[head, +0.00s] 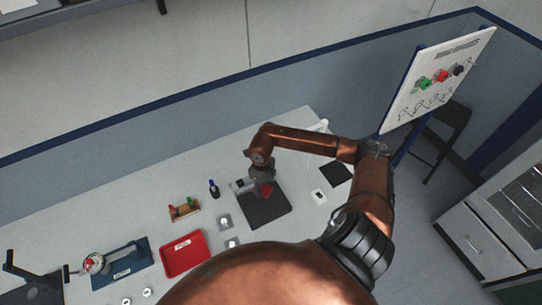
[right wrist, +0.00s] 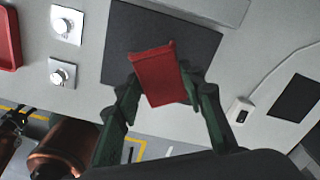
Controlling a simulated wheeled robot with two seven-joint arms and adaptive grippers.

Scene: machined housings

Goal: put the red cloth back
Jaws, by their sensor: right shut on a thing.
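The red cloth (head: 266,189) is in my right gripper (head: 262,178), over the dark square mat (head: 270,212) on the bench. In the right wrist view the red cloth (right wrist: 158,76) hangs between the two green fingers (right wrist: 163,82), which are shut on it. Behind it lies the dark mat (right wrist: 205,42). I cannot tell whether the cloth touches the mat. My left gripper does not show clearly in either view.
A red tray (head: 186,253), two small plates with knobs (head: 224,221), a wooden rack (head: 183,210) and a dark blue bottle (head: 214,189) stand left of the mat. A black pad (head: 336,174) lies to the right. A blue-based gauge fixture (head: 122,265) is farther left.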

